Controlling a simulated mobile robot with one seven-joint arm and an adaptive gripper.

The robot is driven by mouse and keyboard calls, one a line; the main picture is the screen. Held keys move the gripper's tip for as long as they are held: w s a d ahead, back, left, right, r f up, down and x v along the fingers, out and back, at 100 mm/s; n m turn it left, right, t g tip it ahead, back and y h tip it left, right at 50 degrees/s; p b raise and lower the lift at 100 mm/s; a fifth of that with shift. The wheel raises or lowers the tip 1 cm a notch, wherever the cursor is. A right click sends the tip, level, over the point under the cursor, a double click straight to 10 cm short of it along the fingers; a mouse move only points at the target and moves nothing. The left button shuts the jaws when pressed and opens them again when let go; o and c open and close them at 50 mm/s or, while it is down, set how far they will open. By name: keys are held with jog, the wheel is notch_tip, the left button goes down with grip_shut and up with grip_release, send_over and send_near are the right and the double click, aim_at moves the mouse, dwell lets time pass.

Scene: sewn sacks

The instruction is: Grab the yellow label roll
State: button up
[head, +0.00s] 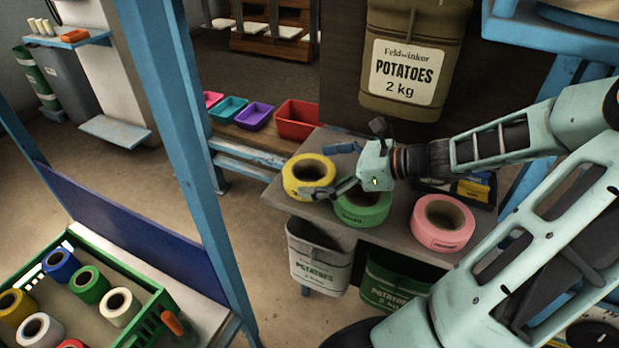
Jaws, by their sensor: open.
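The yellow label roll (292,181) lies flat on the grey table, at its left end, with its dark core facing up. My gripper (346,160) is just right of it, jaws spread and empty. One finger reaches left in front of the roll's lower right edge in the head view; I cannot tell if it touches. The other finger points up and away toward the back. A green roll (362,215) lies right of the yellow one, partly hidden under my gripper. A pink roll (440,238) lies farther right.
The grey table (290,205) has a small blue item (341,147) behind the rolls. A potato sack (412,70) hangs behind. A red bin (297,120) stands at back left.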

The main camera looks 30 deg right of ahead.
jog(key=c, duration=1.2)
